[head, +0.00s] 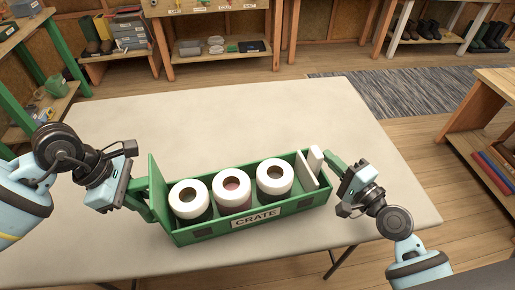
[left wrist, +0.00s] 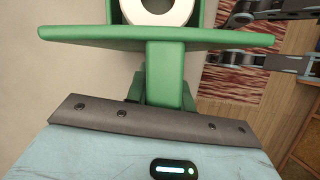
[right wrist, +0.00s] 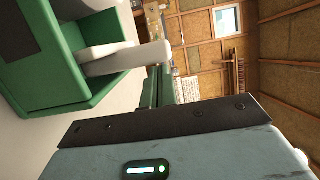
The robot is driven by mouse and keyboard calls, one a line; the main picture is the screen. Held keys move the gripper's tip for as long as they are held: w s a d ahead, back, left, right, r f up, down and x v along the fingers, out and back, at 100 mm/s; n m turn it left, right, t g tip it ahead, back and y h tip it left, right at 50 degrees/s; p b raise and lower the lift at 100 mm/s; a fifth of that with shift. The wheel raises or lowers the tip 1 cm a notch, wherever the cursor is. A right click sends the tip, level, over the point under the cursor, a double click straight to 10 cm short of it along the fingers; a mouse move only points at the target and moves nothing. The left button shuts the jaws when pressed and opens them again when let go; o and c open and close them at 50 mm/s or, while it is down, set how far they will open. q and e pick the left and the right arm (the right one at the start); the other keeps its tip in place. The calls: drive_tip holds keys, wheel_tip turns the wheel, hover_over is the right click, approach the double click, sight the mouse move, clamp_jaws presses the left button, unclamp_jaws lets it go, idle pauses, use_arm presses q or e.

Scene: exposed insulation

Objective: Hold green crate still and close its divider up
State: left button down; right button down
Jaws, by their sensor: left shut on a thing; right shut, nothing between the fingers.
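The green crate (head: 201,236), labelled CRATE, stands on the table with its high end wall at the left. It holds three white rolls: left (head: 189,198), middle (head: 232,189) and right (head: 274,177). The white divider (head: 306,172) stands tilted near the right end, with a white block-like part at its upper right; it also shows in the right wrist view (right wrist: 127,57). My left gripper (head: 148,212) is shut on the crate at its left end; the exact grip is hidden. My right gripper (head: 330,158) is shut and empty, just right of the divider's white part; contact is unclear.
The pale table (head: 225,110) is clear behind and in front of the crate. A wooden shelf unit (head: 490,130) stands off the table's right side.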

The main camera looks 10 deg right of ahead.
sight(312, 175)
use_arm(q)
drive_tip(key=shift+s+f, duration=0.2)
drive_tip(key=shift+f, duration=0.15)
use_arm(e)
drive_tip(key=shift+f, duration=0.1)
drive_tip(key=shift+s+a, duration=0.2)
drive_tip(key=shift+a, duration=1.05)
drive_tip(key=shift+s+a, duration=0.2)
drive_tip(key=shift+a, duration=1.05)
drive_tip(key=shift+d, duration=0.15)
drive_tip(key=d, duration=0.3)
drive_tip(key=shift+w+d, duration=0.25)
drive_tip(key=shift+d, duration=0.1)
drive_tip(key=v, duration=1)
